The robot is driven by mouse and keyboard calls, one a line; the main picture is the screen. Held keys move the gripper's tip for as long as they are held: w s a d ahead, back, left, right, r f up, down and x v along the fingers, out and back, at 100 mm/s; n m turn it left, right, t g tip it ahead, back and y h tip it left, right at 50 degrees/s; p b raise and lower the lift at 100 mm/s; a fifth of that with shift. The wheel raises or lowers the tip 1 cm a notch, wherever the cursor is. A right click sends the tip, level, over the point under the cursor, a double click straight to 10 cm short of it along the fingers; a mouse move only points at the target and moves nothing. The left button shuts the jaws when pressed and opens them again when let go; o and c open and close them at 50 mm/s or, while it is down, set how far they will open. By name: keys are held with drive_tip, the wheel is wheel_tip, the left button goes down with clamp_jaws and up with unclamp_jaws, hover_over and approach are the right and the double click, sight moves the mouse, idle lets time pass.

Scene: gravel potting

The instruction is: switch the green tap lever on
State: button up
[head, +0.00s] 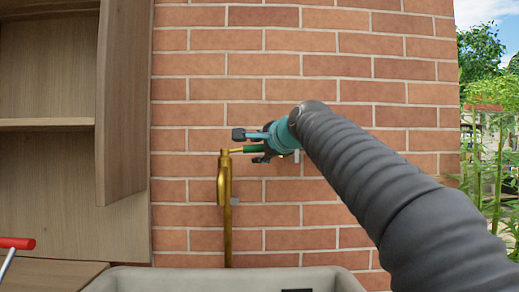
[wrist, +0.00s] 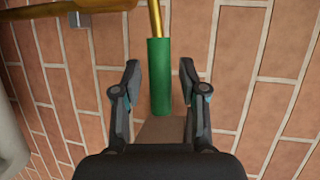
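The green tap lever (wrist: 159,78) points down between the two fingers of my gripper (wrist: 160,85) in the wrist view, with a gap on each side. My gripper is open around it and does not visibly touch it. In the head view the lever (head: 251,149) sticks out sideways to the right from the top of the brass tap (head: 225,180), and my gripper (head: 248,143) reaches it from the right. Part of the lever is hidden by the gripper there. The brass tap body (wrist: 95,5) also shows at the top of the wrist view.
A brick wall (head: 290,85) stands close behind the tap. A grey basin (head: 220,275) lies below it. A wooden cabinet with an open door (head: 122,100) is at the left, and a red-handled tool (head: 16,243) is at the lower left. Plants (head: 490,110) show at the right.

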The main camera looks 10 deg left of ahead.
clamp_jaws()
